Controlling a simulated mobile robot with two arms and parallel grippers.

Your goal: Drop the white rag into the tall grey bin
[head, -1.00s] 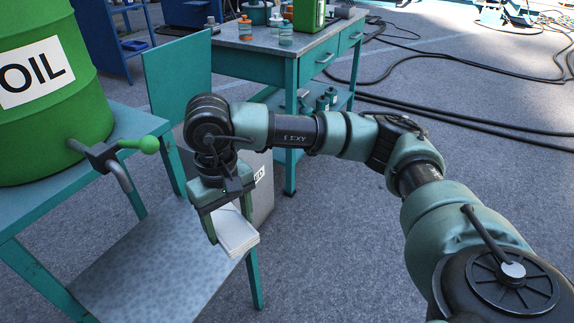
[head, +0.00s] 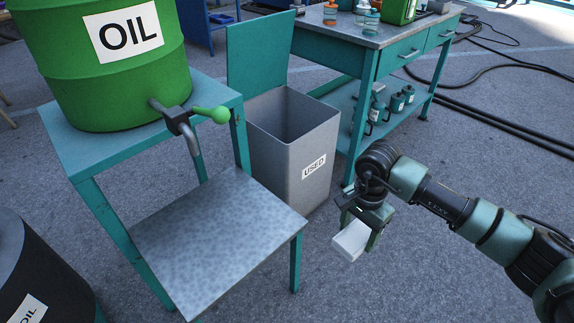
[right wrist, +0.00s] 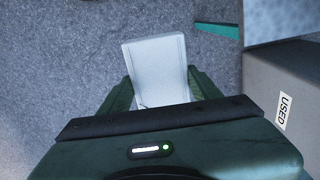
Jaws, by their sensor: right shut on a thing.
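The white rag (head: 350,240) is a folded stack held in my right gripper (head: 366,232). It hangs over the floor, to the right of the tall grey bin (head: 295,160) and apart from it. The bin is open at the top, marked USED, and stands between the oil stand and the workbench. In the right wrist view the rag (right wrist: 157,68) sits between the two fingers (right wrist: 160,92), and the side of the bin (right wrist: 268,75) shows at the right. My left gripper is in neither view.
A green oil drum (head: 60,70) with a tap (head: 210,115) stands on a teal stand with a low grey shelf (head: 215,235). A teal workbench (head: 400,55) is behind the bin. A dark drum (head: 35,270) is at the lower left. Cables (head: 500,125) lie on the right floor.

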